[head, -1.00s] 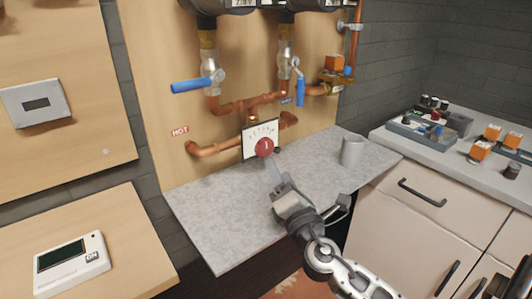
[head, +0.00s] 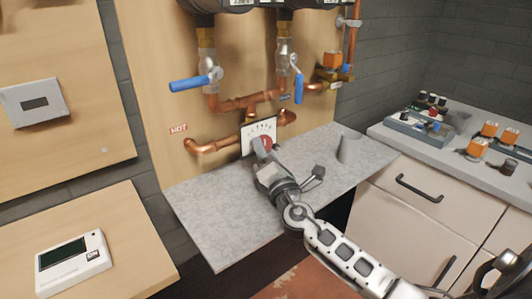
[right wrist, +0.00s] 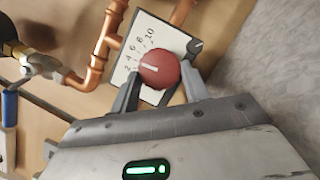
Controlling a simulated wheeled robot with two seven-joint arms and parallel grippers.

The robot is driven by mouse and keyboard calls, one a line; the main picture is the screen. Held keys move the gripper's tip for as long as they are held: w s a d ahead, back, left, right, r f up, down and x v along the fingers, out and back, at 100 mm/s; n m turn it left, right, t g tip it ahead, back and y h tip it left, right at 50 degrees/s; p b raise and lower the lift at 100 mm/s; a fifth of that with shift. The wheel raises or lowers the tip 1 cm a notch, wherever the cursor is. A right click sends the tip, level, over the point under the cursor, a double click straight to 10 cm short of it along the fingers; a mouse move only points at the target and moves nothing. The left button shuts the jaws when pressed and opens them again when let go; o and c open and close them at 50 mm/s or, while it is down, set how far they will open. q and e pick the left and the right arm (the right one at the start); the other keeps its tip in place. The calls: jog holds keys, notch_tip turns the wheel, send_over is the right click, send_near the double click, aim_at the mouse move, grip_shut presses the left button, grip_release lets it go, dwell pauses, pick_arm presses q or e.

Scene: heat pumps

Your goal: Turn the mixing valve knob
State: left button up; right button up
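The red mixing valve knob (head: 267,141) sits on a white scale plate (head: 250,130) with numbers, among copper pipes on the wooden panel. In the right wrist view the round red knob (right wrist: 160,68) shows a pale pointer mark, and the plate (right wrist: 133,60) lies behind it. My right gripper (head: 260,150) is at the knob and partly covers it in the head view. In the right wrist view its open fingers (right wrist: 160,80) stand on either side of the knob; firm contact cannot be made out. My left gripper is not in view.
A grey worktop (head: 225,215) lies below the panel, with a grey mug (head: 350,148) at its right. Blue-handled valves (head: 190,83) are above the knob. A counter with small parts (head: 420,128) stands at right. A white device (head: 73,263) lies at lower left.

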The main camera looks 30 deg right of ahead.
jog(key=shift+a+r+m+g+h+p, duration=0.1)
jog(key=shift+r+m+g+h+p, duration=0.2)
jog(key=shift+m+p, duration=0.55)
jog(key=shift+m, duration=0.65)
jog(key=shift+m+g+p, duration=0.3)
jog(key=shift+m+p, duration=0.05)
jog(key=shift+m, duration=0.05)
jog(key=shift+f+h, duration=0.2)
jog(key=shift+h, duration=0.1)
jog(key=o, duration=0.7)
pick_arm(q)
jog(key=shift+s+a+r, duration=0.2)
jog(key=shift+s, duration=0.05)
pick_arm(e)
jog(key=shift+s, duration=0.1)
